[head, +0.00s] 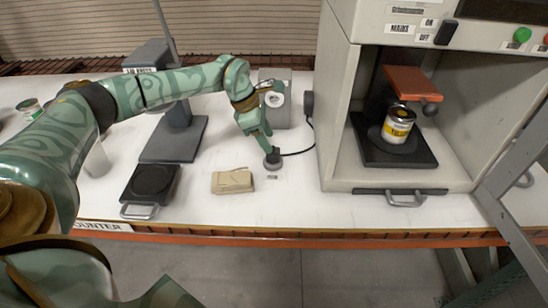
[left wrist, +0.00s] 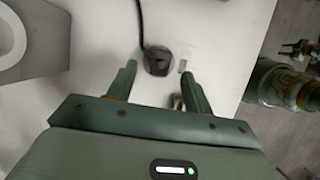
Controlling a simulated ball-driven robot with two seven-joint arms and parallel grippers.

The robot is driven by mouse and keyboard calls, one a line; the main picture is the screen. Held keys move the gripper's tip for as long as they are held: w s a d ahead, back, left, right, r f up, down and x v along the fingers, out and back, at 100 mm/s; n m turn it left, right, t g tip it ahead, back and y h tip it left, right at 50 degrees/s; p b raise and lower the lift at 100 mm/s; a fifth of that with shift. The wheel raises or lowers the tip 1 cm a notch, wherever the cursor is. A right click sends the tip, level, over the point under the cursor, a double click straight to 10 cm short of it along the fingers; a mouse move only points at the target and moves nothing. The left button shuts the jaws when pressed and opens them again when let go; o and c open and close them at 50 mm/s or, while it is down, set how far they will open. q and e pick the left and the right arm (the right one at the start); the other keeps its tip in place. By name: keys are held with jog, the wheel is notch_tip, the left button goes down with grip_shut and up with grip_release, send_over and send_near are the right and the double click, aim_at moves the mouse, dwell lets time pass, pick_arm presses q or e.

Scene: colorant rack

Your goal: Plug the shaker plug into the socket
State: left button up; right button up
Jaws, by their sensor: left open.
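The black shaker plug (head: 273,162) stands on the white counter, with its black cord running right to the shaker cabinet's side. In the left wrist view the plug (left wrist: 158,62) lies just beyond and between my fingertips, with the cord leading up. My left gripper (head: 268,150) is open and points down at the plug; the fingers (left wrist: 158,75) look apart from it. A grey box (head: 284,118) with a white round face, likely the socket, stands behind the gripper. The arm partly hides it. My right gripper cannot be made out.
The shaker cabinet (head: 340,100) stands right, with a yellow-labelled can (head: 398,125) inside. A tan block (head: 232,181), a black scale-like plate (head: 152,184) and a grey stand (head: 175,140) are on the left. The counter's front edge is close.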

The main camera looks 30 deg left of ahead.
aim_at(273, 157)
pick_arm(q)
jog(key=b+x, duration=0.1)
jog(key=x, duration=0.5)
jog(key=shift+s+r, duration=0.1)
jog(key=c, duration=1.1)
